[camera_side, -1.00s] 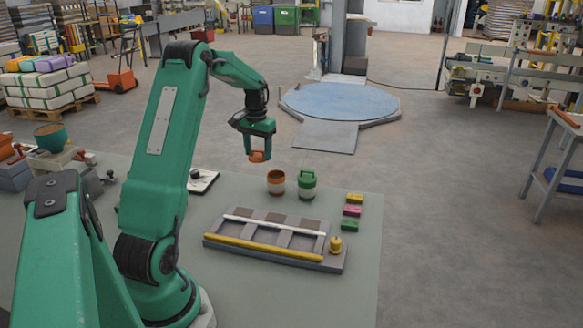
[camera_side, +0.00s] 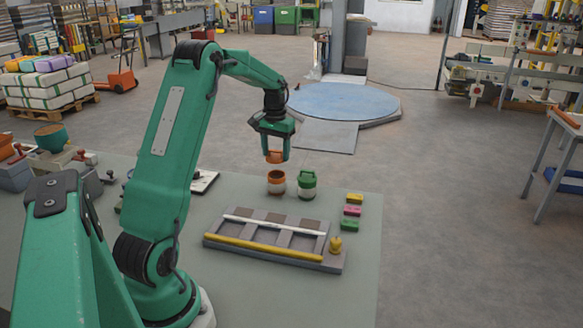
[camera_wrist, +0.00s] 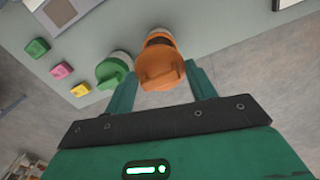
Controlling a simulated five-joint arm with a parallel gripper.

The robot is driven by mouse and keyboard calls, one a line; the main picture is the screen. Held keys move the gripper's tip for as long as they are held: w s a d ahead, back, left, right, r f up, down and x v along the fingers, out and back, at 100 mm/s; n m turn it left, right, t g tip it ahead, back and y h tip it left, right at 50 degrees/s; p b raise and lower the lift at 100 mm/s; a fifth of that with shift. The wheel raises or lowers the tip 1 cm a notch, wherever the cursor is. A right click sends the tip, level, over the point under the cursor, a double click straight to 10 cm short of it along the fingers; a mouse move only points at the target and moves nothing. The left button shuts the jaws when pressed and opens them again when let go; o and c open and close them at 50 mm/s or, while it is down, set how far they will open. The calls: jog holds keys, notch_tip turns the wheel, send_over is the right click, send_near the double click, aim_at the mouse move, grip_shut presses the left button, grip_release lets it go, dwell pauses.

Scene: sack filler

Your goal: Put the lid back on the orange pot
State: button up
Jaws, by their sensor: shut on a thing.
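My gripper (camera_side: 275,156) is shut on the orange lid (camera_side: 274,157) and holds it in the air above the orange pot. The orange pot (camera_side: 276,184), orange with a pale band, stands upright on the table with its top uncovered. In the wrist view the orange lid (camera_wrist: 160,68) sits between my gripper's fingers (camera_wrist: 163,90) and hides most of the pot, whose orange and pale rim (camera_wrist: 155,36) shows behind it. In the side view a gap remains between lid and pot.
A green-lidded pot (camera_side: 307,186) stands close to the right of the orange pot. A grey tray (camera_side: 240,254) with a yellow bar lies in front. Yellow, pink and green blocks (camera_side: 352,211) lie to the right, and a yellow knob (camera_side: 335,244) sits on the tray's corner.

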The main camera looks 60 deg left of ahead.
jog(key=shift+f, duration=2.5)
jog(key=shift+f, duration=0.15)
dwell(0.6)
jog(key=o, duration=1.5)
jog(key=shift+c, duration=0.2)
jog(key=shift+r, duration=3.45)
